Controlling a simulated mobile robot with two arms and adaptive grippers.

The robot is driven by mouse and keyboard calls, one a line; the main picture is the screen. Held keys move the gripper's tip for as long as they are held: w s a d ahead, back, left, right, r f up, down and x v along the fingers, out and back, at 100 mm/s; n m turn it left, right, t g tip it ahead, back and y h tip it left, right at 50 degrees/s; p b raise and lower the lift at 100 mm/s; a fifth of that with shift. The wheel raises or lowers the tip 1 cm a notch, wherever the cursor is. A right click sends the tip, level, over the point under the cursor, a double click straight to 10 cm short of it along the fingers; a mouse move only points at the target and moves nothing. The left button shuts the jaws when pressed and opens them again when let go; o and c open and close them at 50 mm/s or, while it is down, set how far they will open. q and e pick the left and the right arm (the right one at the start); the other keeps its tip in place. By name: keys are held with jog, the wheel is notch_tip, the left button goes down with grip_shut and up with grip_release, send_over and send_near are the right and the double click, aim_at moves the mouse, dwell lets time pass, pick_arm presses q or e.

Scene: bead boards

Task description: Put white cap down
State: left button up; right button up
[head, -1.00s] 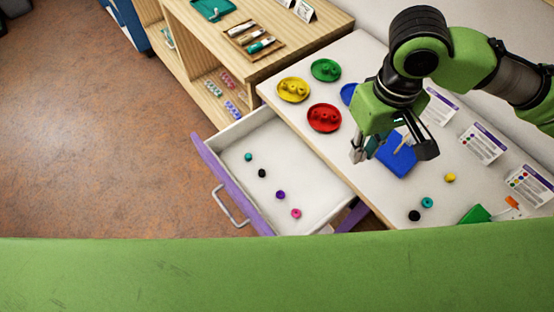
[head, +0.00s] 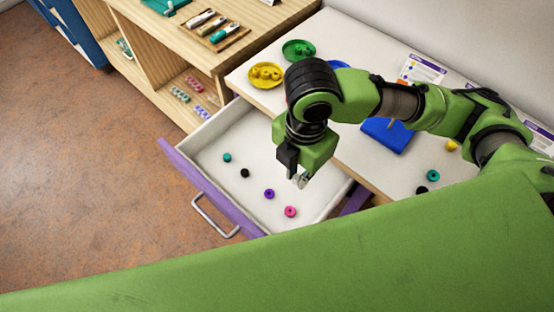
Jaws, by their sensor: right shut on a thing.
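My right gripper (head: 301,181) is over the inner right part of the open drawer (head: 180,172), pointing down, with its fingers close together. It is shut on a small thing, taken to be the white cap. In the drawer, a teal bead (head: 227,157), a black bead (head: 245,173), a purple bead (head: 269,194) and a pink bead (head: 290,211) lie apart in a slanting row left of the gripper. My left gripper is not in view.
My arm hides the red dish. The drawer floor left of the beads is free.

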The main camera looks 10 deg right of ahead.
jog(key=w+f, duration=0.2)
jog(key=w, duration=0.1)
jog(key=w+f, duration=0.3)
jog(key=w, duration=0.1)
jog(key=w+a+f, duration=0.1)
jog(key=w+f, duration=0.2)
jog(key=w, duration=0.1)
jog(key=shift+w, duration=0.1)
jog(key=shift+w+f, duration=0.5)
jog(key=shift+f, duration=1.65)
jog(key=o, duration=0.4)
jog(key=shift+f, duration=0.1)
jog(key=shift+o, duration=1.3)
